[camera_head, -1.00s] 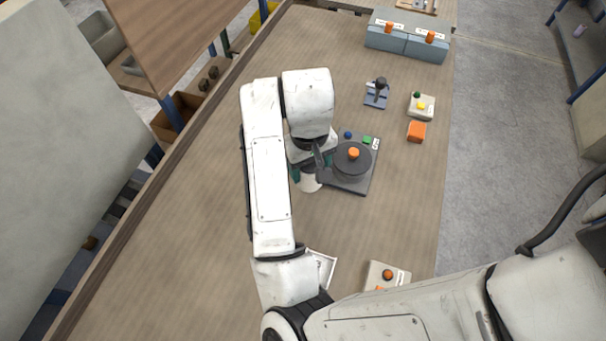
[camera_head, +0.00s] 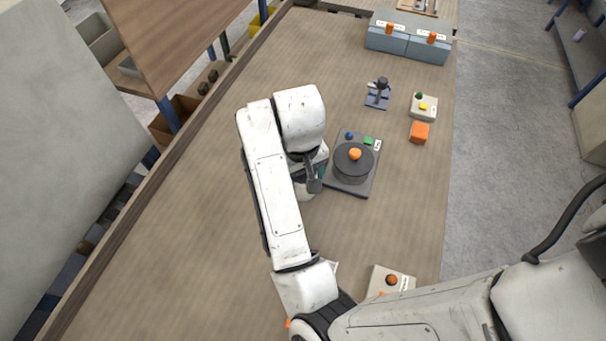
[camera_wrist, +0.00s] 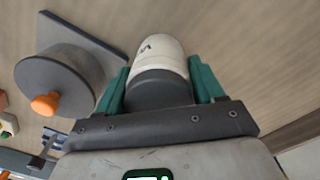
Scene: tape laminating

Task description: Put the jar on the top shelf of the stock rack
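The jar is white with a dark grey lid (camera_wrist: 160,88). In the wrist view it sits between the two green fingers of my gripper (camera_wrist: 160,92), which press close on both sides of the lid. In the head view the jar (camera_head: 305,191) shows only in part under my wrist, left of the round dark press. I cannot tell whether its base touches the bench. A rack with blue posts and a brown top board (camera_head: 185,40) stands at the upper left; another blue-framed rack (camera_head: 590,55) is at the right edge. Neither is clearly marked as the stock rack.
The round press with an orange knob (camera_head: 353,162) is close beside the jar. The left of the bench (camera_head: 190,220) is clear.

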